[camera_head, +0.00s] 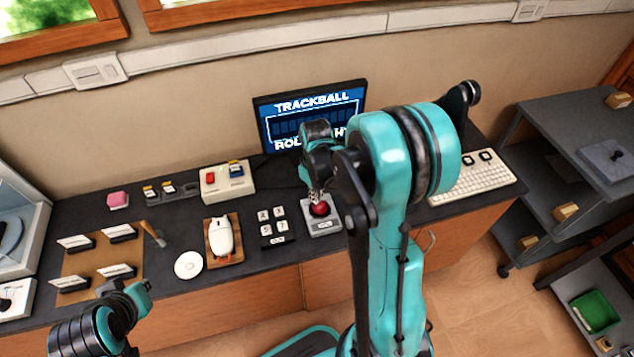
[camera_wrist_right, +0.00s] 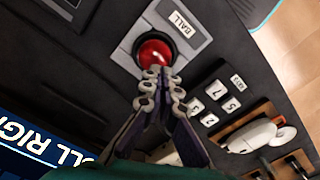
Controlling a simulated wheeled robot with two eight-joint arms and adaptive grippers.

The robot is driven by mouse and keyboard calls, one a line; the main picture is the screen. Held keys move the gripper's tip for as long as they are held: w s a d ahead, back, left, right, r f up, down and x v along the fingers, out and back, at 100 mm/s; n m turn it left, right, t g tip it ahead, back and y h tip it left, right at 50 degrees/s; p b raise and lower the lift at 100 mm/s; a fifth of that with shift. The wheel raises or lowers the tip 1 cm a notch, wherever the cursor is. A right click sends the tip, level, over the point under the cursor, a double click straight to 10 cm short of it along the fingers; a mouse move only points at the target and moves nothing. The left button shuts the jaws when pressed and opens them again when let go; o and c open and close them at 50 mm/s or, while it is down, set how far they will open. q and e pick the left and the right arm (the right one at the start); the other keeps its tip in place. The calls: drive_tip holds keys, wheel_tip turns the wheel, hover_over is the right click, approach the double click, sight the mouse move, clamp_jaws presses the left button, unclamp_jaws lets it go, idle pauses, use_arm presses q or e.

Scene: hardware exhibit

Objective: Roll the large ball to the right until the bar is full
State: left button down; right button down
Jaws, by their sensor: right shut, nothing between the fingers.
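The large ball is a glossy red trackball (camera_head: 319,209) set in a grey plate on the dark counter. It also shows in the right wrist view (camera_wrist_right: 155,50), beside the label BALL. My right gripper (camera_head: 316,193) points down at the ball. In the wrist view its fingertips (camera_wrist_right: 158,74) are together with nothing between them and overlap the ball's near edge; I cannot tell whether they touch it. The blue screen (camera_head: 275,112) behind reads TRACKBALL above a row of dark bar segments. My right wrist hides part of the bar and lower text. Only part of my left arm shows, without fingers.
A keypad (camera_head: 274,227) and a white mouse (camera_head: 222,237) on a wooden board sit left of the ball. A white keyboard (camera_head: 473,178) lies to the right, behind my right arm. A beige box (camera_head: 227,183) with red and blue tops stands farther back.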

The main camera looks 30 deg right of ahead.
drive_tip(key=shift+f+b, duration=0.85)
drive_tip(key=shift+f, duration=0.1)
idle(0.8)
drive_tip(key=shift+s+d+b, duration=0.15)
drive_tip(key=shift+d+b, duration=0.05)
drive_tip(key=shift+d, duration=0.35)
drive_tip(key=shift+s+d+b, duration=0.15)
drive_tip(key=shift+d, duration=0.4)
idle(0.4)
drive_tip(key=shift+r+p, duration=0.5)
drive_tip(key=shift+r, duration=0.25)
drive_tip(key=shift+a, duration=0.15)
drive_tip(key=shift+w+a, duration=0.3)
drive_tip(key=shift+a, duration=0.65)
drive_tip(key=shift+f+b, duration=0.75)
drive_tip(key=shift+s+d+b, duration=0.15)
drive_tip(key=shift+d, duration=0.4)
drive_tip(key=shift+s+d+b, duration=0.15)
drive_tip(key=shift+d, duration=0.4)
idle(0.4)
drive_tip(key=shift+r, duration=0.1)
